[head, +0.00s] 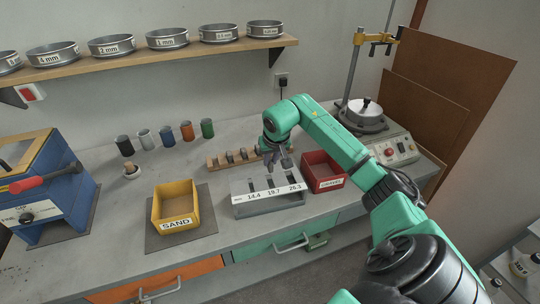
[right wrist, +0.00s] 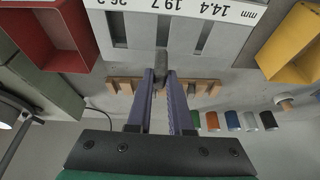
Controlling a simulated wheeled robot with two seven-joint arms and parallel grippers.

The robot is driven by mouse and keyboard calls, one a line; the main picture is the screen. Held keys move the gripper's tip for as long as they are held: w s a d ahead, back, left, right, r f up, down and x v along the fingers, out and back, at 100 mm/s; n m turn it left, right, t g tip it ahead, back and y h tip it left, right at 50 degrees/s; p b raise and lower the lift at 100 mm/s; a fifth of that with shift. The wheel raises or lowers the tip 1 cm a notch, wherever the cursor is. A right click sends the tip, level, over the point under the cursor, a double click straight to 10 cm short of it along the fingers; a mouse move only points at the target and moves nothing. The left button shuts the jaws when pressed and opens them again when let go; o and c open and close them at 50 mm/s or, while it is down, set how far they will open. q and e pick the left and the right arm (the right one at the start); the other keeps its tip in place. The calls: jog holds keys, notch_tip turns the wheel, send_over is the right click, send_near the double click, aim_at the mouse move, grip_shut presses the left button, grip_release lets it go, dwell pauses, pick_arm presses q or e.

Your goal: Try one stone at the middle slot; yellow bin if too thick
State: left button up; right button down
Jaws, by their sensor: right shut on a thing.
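The grey slot gauge (head: 268,203) stands on the bench with slots marked 14.4, 19.7 and 26.3; it also shows in the right wrist view (right wrist: 183,33). My right gripper (head: 279,165) is over the back edge of the gauge, near its middle. In the right wrist view my right gripper (right wrist: 162,74) is shut on a grey stone (right wrist: 161,60), which lines up with the middle slot. I cannot tell whether the stone is inside the slot. The yellow bin (head: 177,221), labelled SAND, sits left of the gauge. My left gripper is out of view.
A wooden rack (head: 214,162) with several stones lies behind the gauge. A red bin (head: 325,184) labelled GRAVEL stands close at its right. Several coloured cups stand at the back left, and a blue machine (head: 45,190) at the far left.

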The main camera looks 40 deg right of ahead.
aim_at(271, 167)
jog(key=shift+w+f, duration=0.1)
jog(key=shift+f, duration=0.5)
jog(key=shift+f+b, duration=0.2)
jog(key=shift+b, duration=0.25)
jog(key=shift+s+a+f+b, duration=0.3)
jog(key=shift+s+f+b, duration=0.1)
jog(key=shift+f+b, duration=0.3)
jog(key=shift+w+d+f, duration=0.15)
jog(key=shift+w+f, duration=0.05)
jog(key=shift+f, duration=0.25)
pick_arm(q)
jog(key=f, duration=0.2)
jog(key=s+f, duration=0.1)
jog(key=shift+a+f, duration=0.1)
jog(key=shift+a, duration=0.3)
pick_arm(e)
jog(key=shift+s+r, duration=0.1)
pick_arm(q)
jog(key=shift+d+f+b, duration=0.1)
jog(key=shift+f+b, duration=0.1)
jog(key=shift+b, duration=0.2)
pick_arm(e)
jog(key=shift+f, duration=0.25)
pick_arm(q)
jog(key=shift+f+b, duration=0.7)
pick_arm(e)
jog(key=shift+f, duration=0.95)
